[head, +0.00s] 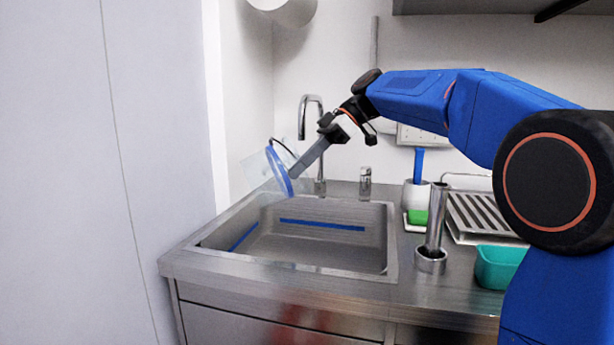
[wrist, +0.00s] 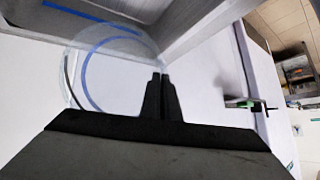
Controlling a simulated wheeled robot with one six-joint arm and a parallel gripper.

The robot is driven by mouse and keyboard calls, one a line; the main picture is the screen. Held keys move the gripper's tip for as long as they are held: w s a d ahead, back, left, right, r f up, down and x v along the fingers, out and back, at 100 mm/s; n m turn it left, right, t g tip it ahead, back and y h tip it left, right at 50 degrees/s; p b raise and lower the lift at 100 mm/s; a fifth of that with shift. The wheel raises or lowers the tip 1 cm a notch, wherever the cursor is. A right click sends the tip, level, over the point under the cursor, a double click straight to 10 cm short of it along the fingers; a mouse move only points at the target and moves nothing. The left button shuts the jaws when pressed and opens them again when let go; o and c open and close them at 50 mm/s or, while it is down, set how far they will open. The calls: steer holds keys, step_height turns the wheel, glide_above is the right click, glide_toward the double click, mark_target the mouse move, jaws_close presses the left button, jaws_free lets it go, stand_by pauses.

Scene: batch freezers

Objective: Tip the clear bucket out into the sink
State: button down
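The clear bucket (head: 262,172), see-through with a blue band and a thin dark handle, is steeply tilted in the air above the left back part of the sink (head: 393,245). My gripper (head: 296,172) reaches down to its upper right edge from the right. In the wrist view the fingers (wrist: 160,76) are together at the edge of the bucket (wrist: 110,52) and appear shut on its wall. The exact grip line is hard to see. I cannot tell whether anything is inside the bucket. The sink basin shows blue strips on its walls and no visible contents.
A tap (head: 312,115) stands behind the sink, close to my gripper. Right of the sink are a steel cylinder (head: 435,225), a white holder with a blue-handled brush (head: 417,170), a green sponge (head: 418,217), a drying rack (head: 480,215) and a teal tub (head: 497,268). A wall closes the left side.

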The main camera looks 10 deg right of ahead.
mark_target(286, 177)
steer(key=shift+s+a+r+t+h, duration=0.2)
steer(key=shift+a+r+t+h, duration=0.1)
steer(key=shift+a+r+h, duration=0.7)
steer(key=h, duration=0.2)
steer(key=a+r+h, duration=0.1)
steer(key=h, duration=0.1)
steer(key=a+t+h, duration=0.1)
steer(key=h, duration=0.1)
steer(key=shift+s+a+r, duration=0.15)
steer(key=shift+s+r, duration=0.15)
steer(key=shift+r, duration=0.1)
step_height(286, 177, down, 2)
steer(key=h, duration=0.2)
steer(key=t+h, duration=0.1)
steer(key=h, duration=0.2)
steer(key=shift+a+f, duration=0.15)
steer(key=shift+f, duration=0.05)
steer(key=shift+h, duration=0.3)
steer(key=shift+s, duration=0.1)
